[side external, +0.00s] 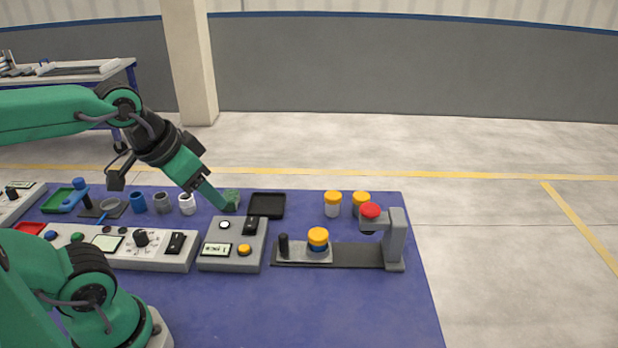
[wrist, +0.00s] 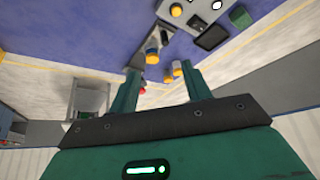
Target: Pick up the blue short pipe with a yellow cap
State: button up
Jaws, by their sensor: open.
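The blue short pipe with a yellow cap (side external: 318,240) stands upright on the light plate of a grey press station at the right of the table. Only a little blue shows under the cap. In the wrist view a yellow cap on a station (wrist: 152,57) appears to be this pipe, between my fingers in the picture but well beyond them. My gripper (side external: 222,205) is open and empty, left of the pipe and apart from it. It also shows in the wrist view (wrist: 160,68) with its two green fingers spread.
Two white pipes with yellow caps (side external: 333,204) (side external: 361,203) stand behind the station. The station's grey post carries a red knob (side external: 369,210). A black tray (side external: 267,205), a green block (side external: 232,196) and a control box (side external: 232,245) lie left. The front of the blue table is clear.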

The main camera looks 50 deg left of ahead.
jog(key=o, duration=0.3)
jog(key=n+g, duration=0.5)
jog(key=n, duration=0.1)
send_over(319, 233)
jog(key=f, duration=1.2)
jog(key=shift+s+a+f, duration=0.1)
jog(key=shift+s+a, duration=0.05)
jog(key=shift+s, duration=0.05)
jog(key=shift+w+f+g, duration=0.25)
jog(key=shift+f+g, duration=0.05)
jog(key=shift+f, duration=0.05)
jog(key=shift+f, duration=1.3)
